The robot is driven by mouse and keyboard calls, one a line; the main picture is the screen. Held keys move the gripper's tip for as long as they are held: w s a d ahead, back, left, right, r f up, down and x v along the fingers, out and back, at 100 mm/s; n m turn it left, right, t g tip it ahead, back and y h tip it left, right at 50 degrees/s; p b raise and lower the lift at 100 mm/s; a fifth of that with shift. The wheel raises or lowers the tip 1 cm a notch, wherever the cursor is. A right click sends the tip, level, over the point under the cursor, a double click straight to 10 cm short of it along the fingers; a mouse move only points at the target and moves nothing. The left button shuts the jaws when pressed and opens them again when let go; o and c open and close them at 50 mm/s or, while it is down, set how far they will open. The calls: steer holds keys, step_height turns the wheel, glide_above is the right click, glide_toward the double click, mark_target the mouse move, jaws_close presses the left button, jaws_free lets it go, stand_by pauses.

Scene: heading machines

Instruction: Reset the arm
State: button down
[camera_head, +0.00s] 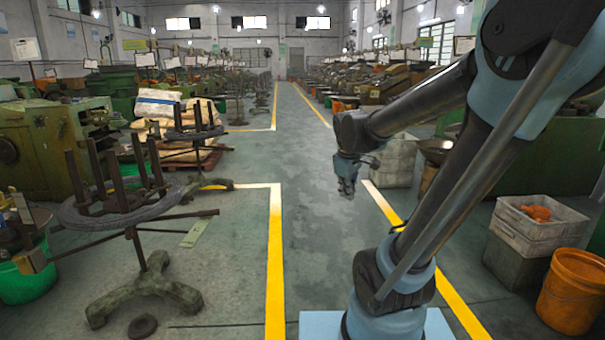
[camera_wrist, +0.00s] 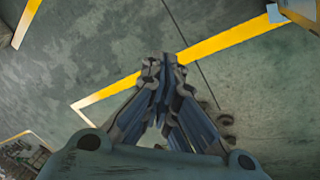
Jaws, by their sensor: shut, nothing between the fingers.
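My gripper (camera_head: 346,186) hangs at the end of my arm in the head view, pointing down above the aisle floor. My arm rises at the right of that view and reaches toward the middle. In the wrist view my gripper (camera_wrist: 160,64) has its fingers together, shut and empty. Only floor with yellow lines shows beyond the fingertips. Nothing touches the gripper.
A wire coil stand (camera_head: 152,285) is at the left. A white crate (camera_head: 535,235) and an orange bucket (camera_head: 572,290) stand at the right. Green machines (camera_head: 45,145) line the left side. The grey aisle (camera_head: 315,160) between yellow lines is clear.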

steer(key=s+d+f+m, duration=0.1)
steer(key=s+f+m, duration=0.2)
steer(key=s, duration=0.3)
steer(key=s+d+f+m+g, duration=0.1)
steer(key=s+d+f+m, duration=0.1)
steer(key=s, duration=0.4)
steer(key=s+d+f+m, duration=0.1)
steer(key=s+f+m, duration=0.3)
steer(key=s, duration=0.2)
steer(key=shift+s+d+m+y, duration=0.2)
steer(key=shift+d+m+y, duration=0.1)
steer(key=shift+y, duration=0.1)
steer(key=shift+a, duration=0.1)
